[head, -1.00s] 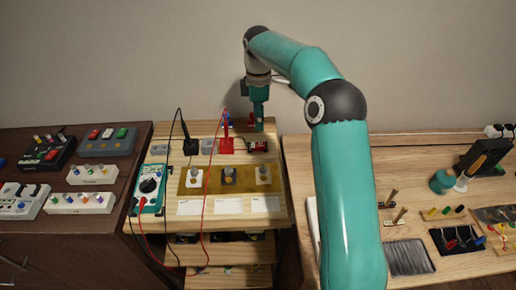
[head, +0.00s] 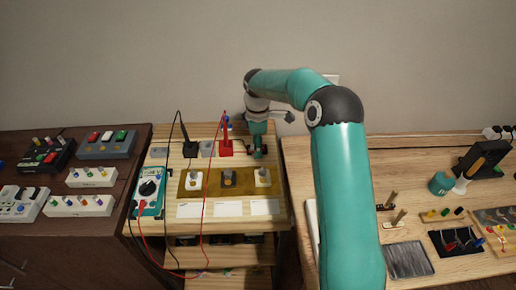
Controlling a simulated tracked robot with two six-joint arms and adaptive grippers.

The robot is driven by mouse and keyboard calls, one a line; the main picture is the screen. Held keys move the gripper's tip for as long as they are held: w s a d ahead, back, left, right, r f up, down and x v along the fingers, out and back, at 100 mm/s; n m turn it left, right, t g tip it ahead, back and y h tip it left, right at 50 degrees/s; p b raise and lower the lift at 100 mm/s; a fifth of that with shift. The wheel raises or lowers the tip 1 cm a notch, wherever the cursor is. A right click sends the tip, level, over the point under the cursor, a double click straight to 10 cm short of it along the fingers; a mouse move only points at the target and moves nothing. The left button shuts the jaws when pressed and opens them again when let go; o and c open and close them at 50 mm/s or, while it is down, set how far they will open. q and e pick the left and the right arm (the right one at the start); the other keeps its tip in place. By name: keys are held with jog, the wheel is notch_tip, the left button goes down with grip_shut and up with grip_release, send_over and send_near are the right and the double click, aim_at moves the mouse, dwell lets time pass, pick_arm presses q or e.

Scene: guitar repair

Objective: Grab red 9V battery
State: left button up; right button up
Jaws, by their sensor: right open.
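My right gripper (head: 258,150) is low over the back right part of the light wooden stand (head: 280,215), pointing down, with its jaws open. The red 9V battery lies at this spot. It is mostly or wholly hidden behind the gripper, and I cannot tell whether the fingers are around it or touching it. My left gripper is out of view.
A red probe stand (head: 226,149) and a black one (head: 190,148) stand left of the gripper. A brass plate (head: 211,184) with several knobs lies in front. A teal multimeter (head: 150,187) with looping leads is at the stand's left.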

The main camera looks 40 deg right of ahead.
jog(key=shift+c, duration=0.4)
grip_shut()
jog(key=shift+r, duration=0.1)
